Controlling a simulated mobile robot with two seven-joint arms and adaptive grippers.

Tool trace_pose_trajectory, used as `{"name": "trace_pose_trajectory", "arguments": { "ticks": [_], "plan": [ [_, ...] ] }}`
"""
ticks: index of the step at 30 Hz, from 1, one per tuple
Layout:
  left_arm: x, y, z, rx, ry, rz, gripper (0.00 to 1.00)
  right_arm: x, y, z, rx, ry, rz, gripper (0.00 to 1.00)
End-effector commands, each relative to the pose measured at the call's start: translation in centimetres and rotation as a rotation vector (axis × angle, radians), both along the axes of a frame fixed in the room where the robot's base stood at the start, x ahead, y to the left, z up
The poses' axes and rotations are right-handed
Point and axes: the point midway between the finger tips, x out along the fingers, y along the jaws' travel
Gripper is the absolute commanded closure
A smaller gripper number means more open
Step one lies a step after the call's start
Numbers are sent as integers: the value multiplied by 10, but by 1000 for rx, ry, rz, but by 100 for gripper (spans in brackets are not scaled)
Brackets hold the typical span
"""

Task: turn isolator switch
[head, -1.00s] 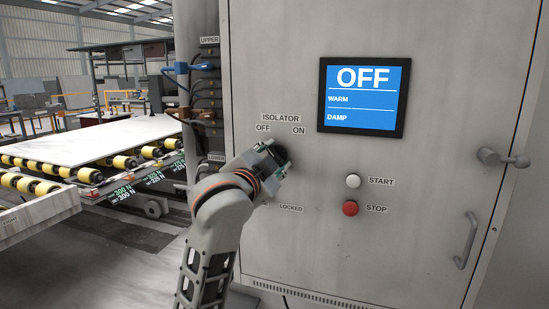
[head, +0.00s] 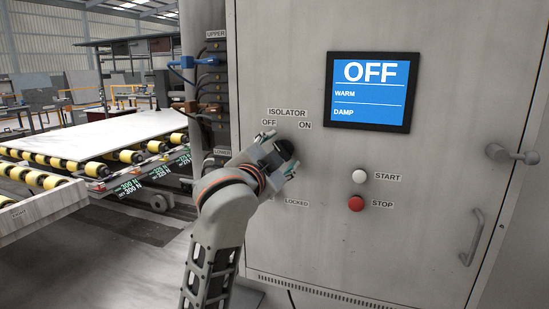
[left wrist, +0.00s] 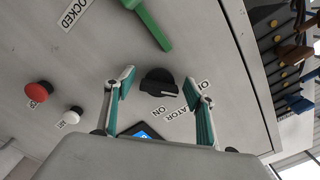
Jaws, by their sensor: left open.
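The black isolator knob (left wrist: 158,82) is on the grey cabinet front, below the ISOLATOR label. In the head view the knob (head: 286,149) is partly hidden by my left gripper (head: 279,153). In the left wrist view my left gripper (left wrist: 160,92) is open, with one green-padded finger on each side of the knob and a gap to both. The knob's white mark points lower right in that view, nearer the OFF label than the ON label. The blue screen (head: 370,92) reads OFF, WARM and DAMP. My right gripper is not in view.
A green handle (left wrist: 154,26) is by the LOCKED label in the left wrist view. The white START button (head: 359,176) and red STOP button (head: 356,203) are to the right. A door handle (head: 474,237) sticks out further right. A roller conveyor (head: 85,165) stands at the left.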

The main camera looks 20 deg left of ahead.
Motion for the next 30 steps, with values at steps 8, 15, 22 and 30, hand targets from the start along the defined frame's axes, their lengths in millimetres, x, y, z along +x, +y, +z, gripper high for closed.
{"name": "trace_pose_trajectory", "arguments": {
  "ticks": [8,15,22,30],
  "plan": [
    [-46,1,0,-3,-1,-3,45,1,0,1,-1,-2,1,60],
    [-92,3,0,-3,0,-2,45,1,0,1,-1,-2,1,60],
    [-114,3,0,-2,1,-1,45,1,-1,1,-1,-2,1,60],
    [-116,4,0,-1,1,0,45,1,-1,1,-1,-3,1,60]
  ]
}}
